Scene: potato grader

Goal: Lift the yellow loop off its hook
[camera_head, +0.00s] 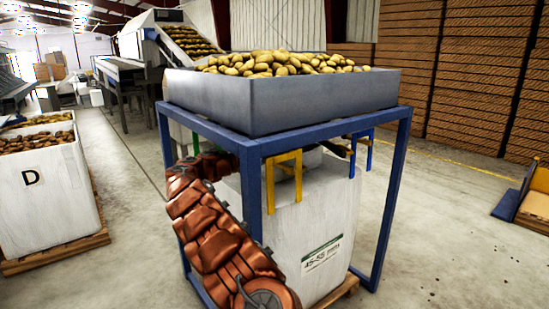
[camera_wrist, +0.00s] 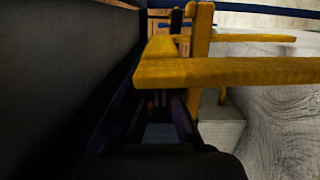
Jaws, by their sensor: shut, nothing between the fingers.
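A yellow loop (camera_head: 284,156) hangs at the near top rail of the blue frame (camera_head: 252,190), above a white bulk bag (camera_head: 315,225). Its squared top and two hanging legs show in the head view. In the wrist view a yellow strap (camera_wrist: 225,71) crosses close in front of the camera, with an upright yellow part behind it. My gripper (camera_wrist: 160,108) is dark, shut and empty, low in the wrist view beneath the strap. It appears apart from the strap, but contact is hard to judge. The hook is not clearly visible.
A grey hopper (camera_head: 290,105) full of potatoes sits on the frame. A bag marked D (camera_head: 60,205) stands left. Floor at right is mostly clear.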

